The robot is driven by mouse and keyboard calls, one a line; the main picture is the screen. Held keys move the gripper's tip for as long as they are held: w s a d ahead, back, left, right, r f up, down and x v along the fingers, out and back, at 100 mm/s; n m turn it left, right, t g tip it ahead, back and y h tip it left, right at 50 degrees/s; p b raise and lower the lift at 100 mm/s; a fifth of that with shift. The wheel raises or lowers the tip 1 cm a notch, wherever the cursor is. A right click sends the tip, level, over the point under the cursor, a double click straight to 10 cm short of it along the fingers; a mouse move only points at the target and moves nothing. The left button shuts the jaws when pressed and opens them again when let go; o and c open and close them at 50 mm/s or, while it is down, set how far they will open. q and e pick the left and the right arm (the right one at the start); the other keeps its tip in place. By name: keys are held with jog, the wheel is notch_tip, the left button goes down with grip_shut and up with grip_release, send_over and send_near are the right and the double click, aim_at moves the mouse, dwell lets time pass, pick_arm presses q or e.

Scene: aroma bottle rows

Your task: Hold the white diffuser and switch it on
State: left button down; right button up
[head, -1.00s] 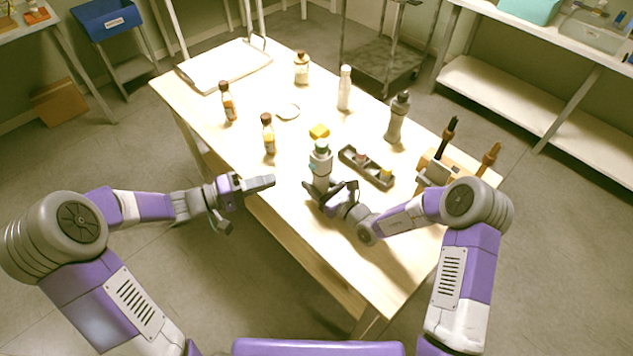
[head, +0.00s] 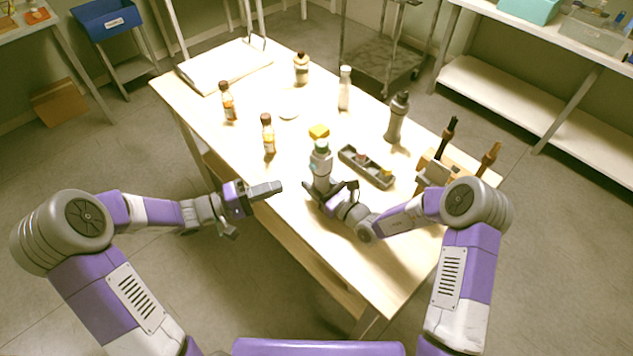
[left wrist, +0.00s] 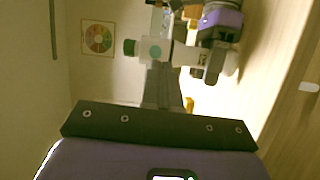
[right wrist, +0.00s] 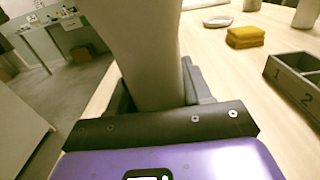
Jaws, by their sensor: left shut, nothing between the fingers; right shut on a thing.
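The white diffuser (head: 320,163), a pale upright bottle with a green top, stands at the table's near edge in the head view. My right gripper (head: 330,190) is shut around its lower body. In the right wrist view the pale body of the diffuser (right wrist: 148,55) fills the space between the fingers. My left gripper (head: 280,187) is shut and empty, left of the diffuser with a gap between them. In the left wrist view the diffuser (left wrist: 170,52) lies sideways past the left fingers (left wrist: 165,82), with its green cap and a round teal spot facing me.
A grey compartment tray (head: 366,168) stands right of the diffuser, and a yellow folded cloth or sponge (head: 319,132) behind it. The near right tabletop is clear.

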aim_at(312, 167)
pick_arm(q)
jog(key=s+d+f+n+t+h, duration=0.2)
jog(key=s+d+n+t+h, duration=0.15)
jog(key=n, duration=0.25)
jog(key=w+d+r+n+t+y, duration=0.2)
jog(key=w+n+t, duration=0.4)
jog(key=n+t, duration=0.4)
jog(key=shift+w+d+n+y, duration=0.3)
jog(key=shift+d+y, duration=0.25)
jog(key=shift+d, duration=0.15)
dwell(1.4)
